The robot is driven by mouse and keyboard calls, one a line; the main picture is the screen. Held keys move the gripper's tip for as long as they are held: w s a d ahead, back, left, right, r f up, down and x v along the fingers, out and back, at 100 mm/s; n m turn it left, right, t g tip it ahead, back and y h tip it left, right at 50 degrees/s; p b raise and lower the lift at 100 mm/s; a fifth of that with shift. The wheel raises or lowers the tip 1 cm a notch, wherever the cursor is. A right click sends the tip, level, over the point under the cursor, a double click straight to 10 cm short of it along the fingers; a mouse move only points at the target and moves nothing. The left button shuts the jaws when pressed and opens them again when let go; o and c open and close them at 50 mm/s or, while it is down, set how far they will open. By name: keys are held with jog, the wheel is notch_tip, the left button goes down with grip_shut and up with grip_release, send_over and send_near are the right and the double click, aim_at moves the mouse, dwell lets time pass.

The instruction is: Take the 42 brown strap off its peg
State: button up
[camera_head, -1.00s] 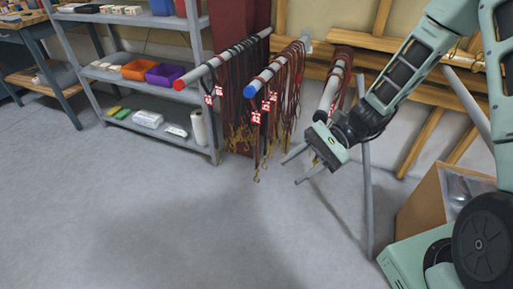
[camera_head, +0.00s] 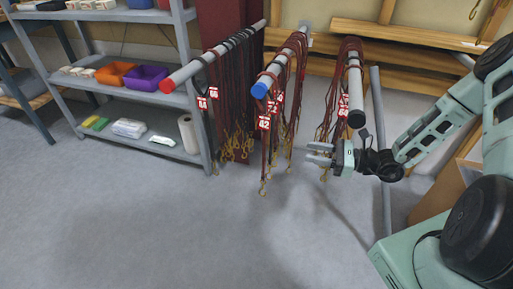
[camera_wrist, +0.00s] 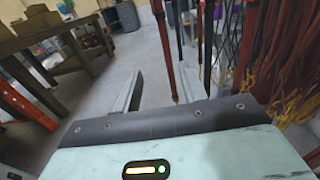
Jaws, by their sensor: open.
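The brown strap with the red 42 tag (camera_head: 264,124) hangs at the front of the blue-ended peg (camera_head: 270,80), with a brass hook low on it. Other brown straps hang close behind it. My gripper (camera_head: 310,154) is open and empty, pointing left, to the right of this bunch and below the peg's level. In the wrist view the gripper (camera_wrist: 172,88) shows two spread fingers, and a reddish-brown strap (camera_wrist: 163,50) hangs in front of the gap. I cannot tell from that view which strap it is or whether it is between the fingers.
A red-ended peg (camera_head: 200,68) with straps stands left, and a black-ended peg (camera_head: 355,90) with straps hangs just above and right of my gripper. Shelves (camera_head: 110,105) with bins stand at the left. A grey pole (camera_head: 379,110) is by my arm. The front floor is clear.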

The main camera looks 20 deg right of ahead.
aim_at(264, 148)
jog(key=w+b+x, duration=0.1)
jog(key=x, duration=1.6)
jog(key=shift+m+t+b, duration=0.3)
jog(key=shift+m, duration=0.1)
jog(key=shift+d+f, duration=0.1)
jog(key=shift+d, duration=0.05)
grip_shut()
